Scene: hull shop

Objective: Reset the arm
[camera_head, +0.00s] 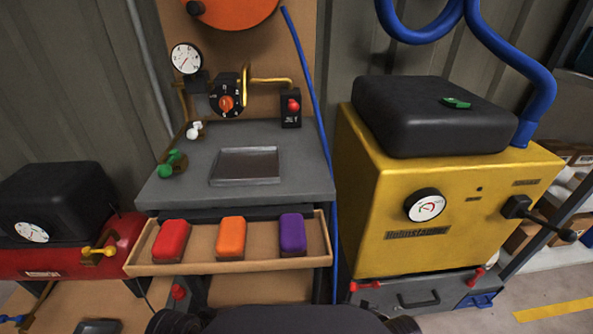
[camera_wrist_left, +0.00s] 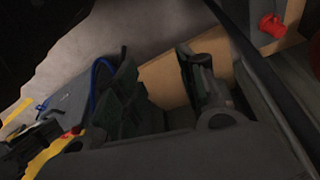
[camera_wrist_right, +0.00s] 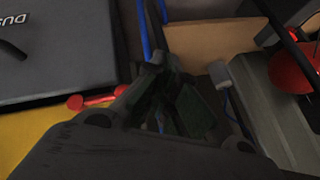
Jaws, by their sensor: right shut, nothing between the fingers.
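My left gripper (camera_wrist_left: 160,82) shows in the left wrist view, its two dark fingers apart with nothing between them. My right gripper (camera_wrist_right: 172,98) shows in the right wrist view, its dark fingers together and empty. Neither gripper shows in the head view. Both hang in dim shade, and I cannot tell their exact distance from the things around them.
An open drawer (camera_head: 225,267) holds a red block (camera_head: 171,240), an orange block (camera_head: 231,238) and a purple block (camera_head: 292,233). Above it is a grey bench (camera_head: 310,185) with a shallow tray (camera_head: 246,180). A yellow machine (camera_head: 365,225) stands right; a red unit (camera_head: 50,262) stands left.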

